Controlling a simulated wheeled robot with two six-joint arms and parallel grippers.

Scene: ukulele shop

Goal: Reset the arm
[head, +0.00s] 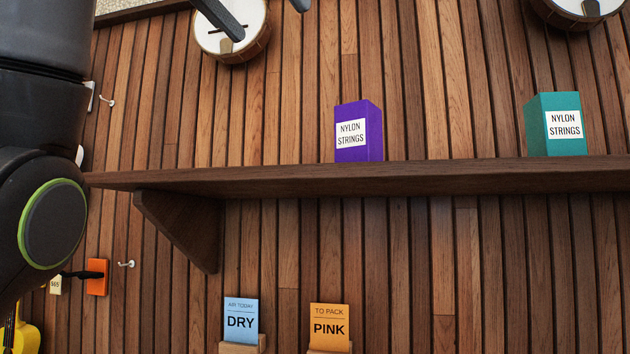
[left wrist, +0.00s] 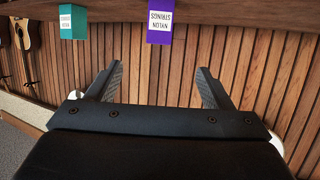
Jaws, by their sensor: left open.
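My left arm comes in along the left edge of the head view. My left gripper (head: 268,20) is at the top, where its two dark fingers hang in from the edge, apart, with one in front of a banjo-like round instrument. In the left wrist view the left gripper (left wrist: 159,72) is open and empty, with wood-slat wall between its fingers. My right gripper is not in view.
A wooden shelf (head: 400,179) crosses the wall, bearing a purple string box (head: 372,130) and a teal one (head: 538,130). Round instruments (head: 231,50) hang above. A blue DRY card (head: 241,321) and an orange PINK card (head: 329,326) stand below. Wall hooks (head: 126,264) project at left.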

